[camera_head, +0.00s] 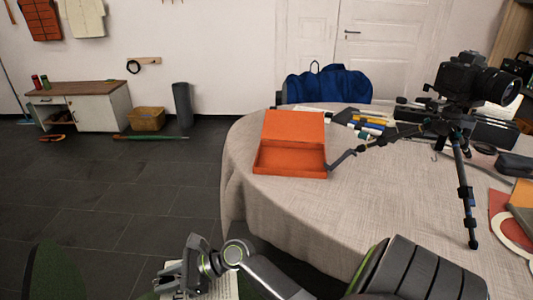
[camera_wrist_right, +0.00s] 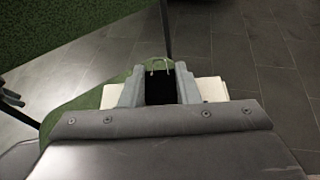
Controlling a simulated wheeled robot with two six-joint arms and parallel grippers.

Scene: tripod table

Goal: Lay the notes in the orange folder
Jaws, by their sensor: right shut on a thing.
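The orange folder (camera_head: 291,166) lies open on the round cloth-covered table (camera_head: 330,215), near its left edge, with its lid raised at the back. It looks like a shallow box, and its visible inside looks empty. My right gripper (camera_head: 168,279) is low at the bottom of the head view, left of the table and away from the folder. It is shut on the notes (camera_head: 225,287), white sheets with printed lines. In the right wrist view the notes (camera_wrist_right: 212,90) stick out on both sides of my right gripper (camera_wrist_right: 160,76). My left gripper is not in view.
A camera on a tripod (camera_head: 464,185) stands on the table's right, with its leg or arm reaching close to the folder. A blue bag (camera_head: 325,86) is beyond the table. A green seat (camera_head: 55,272) is at lower left.

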